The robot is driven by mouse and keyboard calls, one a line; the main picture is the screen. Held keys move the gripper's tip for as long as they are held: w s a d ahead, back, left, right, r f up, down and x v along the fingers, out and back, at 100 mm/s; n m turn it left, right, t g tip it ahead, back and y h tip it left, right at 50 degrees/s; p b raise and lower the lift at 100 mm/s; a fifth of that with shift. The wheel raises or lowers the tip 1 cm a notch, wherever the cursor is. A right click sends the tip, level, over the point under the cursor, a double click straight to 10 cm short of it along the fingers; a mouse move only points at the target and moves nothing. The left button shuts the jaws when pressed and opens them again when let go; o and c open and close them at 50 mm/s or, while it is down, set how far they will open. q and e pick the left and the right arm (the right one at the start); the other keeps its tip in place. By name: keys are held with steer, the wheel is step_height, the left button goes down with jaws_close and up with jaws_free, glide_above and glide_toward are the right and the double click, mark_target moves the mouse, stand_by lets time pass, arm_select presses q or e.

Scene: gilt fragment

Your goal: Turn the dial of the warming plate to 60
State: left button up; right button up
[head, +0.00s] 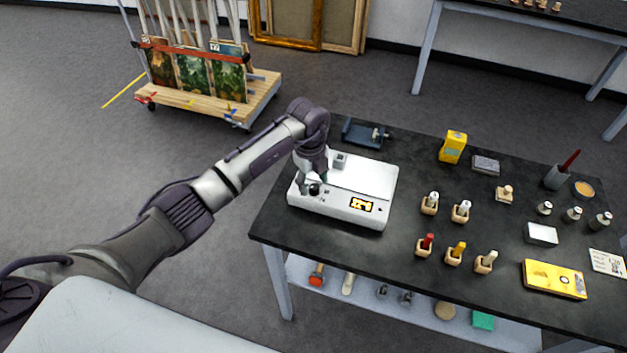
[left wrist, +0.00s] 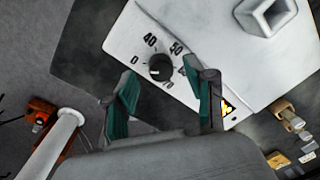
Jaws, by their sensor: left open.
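The white warming plate (head: 362,180) stands at the left end of the black table. The mark between 50 and 70 is partly hidden by a finger. I cannot tell surely where the dial points. My left gripper (left wrist: 164,88) is open, its green-padded fingers either side of and short of the dial. In the head view my left gripper (head: 313,180) hangs over the plate's left front corner.
A dark blue clamp-like tool (head: 364,134) lies behind the plate. A yellow device (head: 453,146), several wooden-based stampers and a yellow box (head: 553,279) stand to the right. A wooden cart (head: 250,95) with pictures is on the floor behind.

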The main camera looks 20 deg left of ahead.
arm_select(q)
steer(key=shift+f, duration=0.85)
steer(key=shift+c, duration=0.3)
jaws_close()
